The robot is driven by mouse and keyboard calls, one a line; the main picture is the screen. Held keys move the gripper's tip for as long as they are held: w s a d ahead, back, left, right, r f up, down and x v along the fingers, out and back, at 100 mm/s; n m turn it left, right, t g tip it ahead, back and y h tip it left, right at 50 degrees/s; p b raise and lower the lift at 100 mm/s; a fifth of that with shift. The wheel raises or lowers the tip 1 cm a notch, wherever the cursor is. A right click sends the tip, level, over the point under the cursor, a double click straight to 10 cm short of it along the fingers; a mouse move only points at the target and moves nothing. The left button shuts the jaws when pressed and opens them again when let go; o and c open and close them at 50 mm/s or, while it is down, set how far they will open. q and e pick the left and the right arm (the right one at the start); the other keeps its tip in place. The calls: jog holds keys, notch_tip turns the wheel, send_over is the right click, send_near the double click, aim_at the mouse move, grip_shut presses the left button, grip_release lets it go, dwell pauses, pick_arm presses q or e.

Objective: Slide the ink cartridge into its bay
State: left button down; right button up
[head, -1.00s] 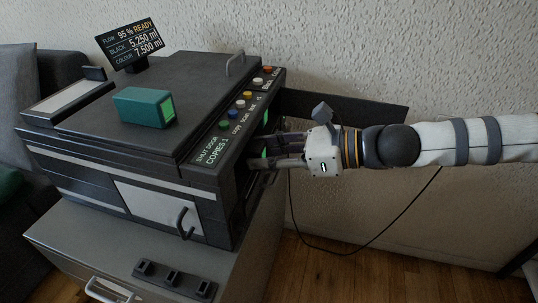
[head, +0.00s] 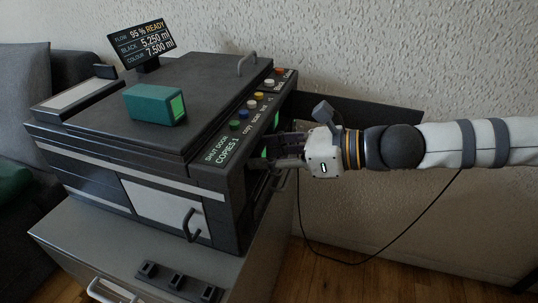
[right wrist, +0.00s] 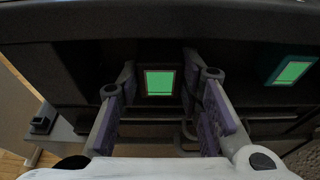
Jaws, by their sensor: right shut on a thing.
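My right gripper (head: 276,152) is at the open right side of the dark printer (head: 85,135). In the right wrist view its fingers (right wrist: 160,72) stand on either side of an ink cartridge (right wrist: 159,84) with a green end face and a dark surround. The gripper is shut on this cartridge, which sits at the bay opening; how deep it is in, I cannot tell. A second green end face with a teal border (right wrist: 292,71) sits to the right, apart from the fingers. My left gripper is not in view.
A teal box with a green end (head: 155,104) lies on the printer lid. The dark side door (head: 370,108) stands open behind my right arm. A dark slotted holder (head: 178,280) lies on the cabinet in front.

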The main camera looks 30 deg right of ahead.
jog(key=shift+w+a+b, duration=0.55)
jog(key=shift+w+b, duration=0.1)
jog(key=o, duration=1.2)
jog(key=p+v, duration=0.2)
jog(key=shift+d+r+p, duration=0.1)
jog(key=shift+r+p, duration=0.2)
jog(key=shift+p, duration=0.1)
jog(key=shift+p+v, duration=1.1)
jog(key=shift+p, duration=0.15)
jog(key=shift+s+d+f, duration=0.1)
jog(key=shift+s+d, duration=0.1)
jog(key=shift+s, duration=0.1)
jog(key=shift+f, duration=0.1)
